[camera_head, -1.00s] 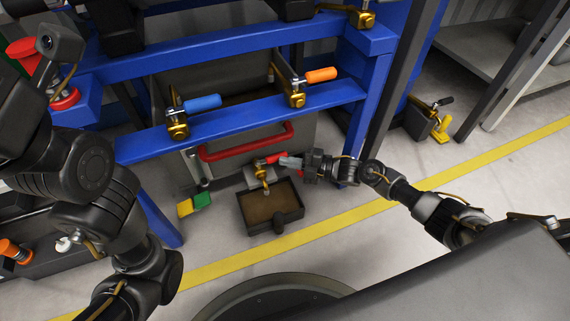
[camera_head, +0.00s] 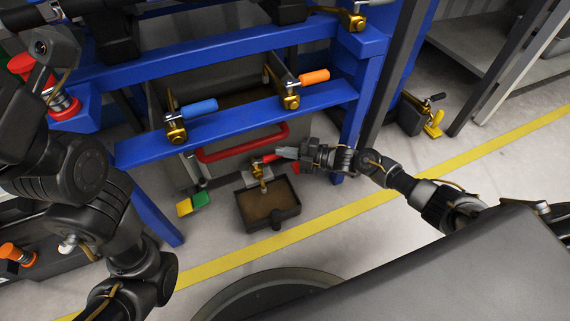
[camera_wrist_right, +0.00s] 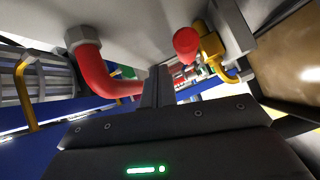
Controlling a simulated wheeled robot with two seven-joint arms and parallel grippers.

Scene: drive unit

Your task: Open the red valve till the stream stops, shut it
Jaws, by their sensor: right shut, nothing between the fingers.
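The valve (camera_head: 258,171) is a small brass tap with a red handle (camera_head: 268,158), low on the front of the grey tank. The handle points right in the head view; its rounded red end (camera_wrist_right: 186,44) and brass body (camera_wrist_right: 211,47) show in the right wrist view. My right gripper (camera_head: 282,153) is shut and empty, its tips close to the handle's end; contact cannot be told. Its closed fingers (camera_wrist_right: 156,88) lie left of the handle in the wrist view. A dark tray (camera_head: 285,217) with brown liquid sits under the spout. No stream is discernible. My left gripper is out of view.
A fixed red bar (camera_head: 243,147) crosses the tank front above the valve. Valves with blue (camera_head: 198,108) and orange (camera_head: 314,76) handles sit on the blue frame (camera_head: 235,119). A green-and-yellow piece (camera_head: 193,203) lies left of the tray.

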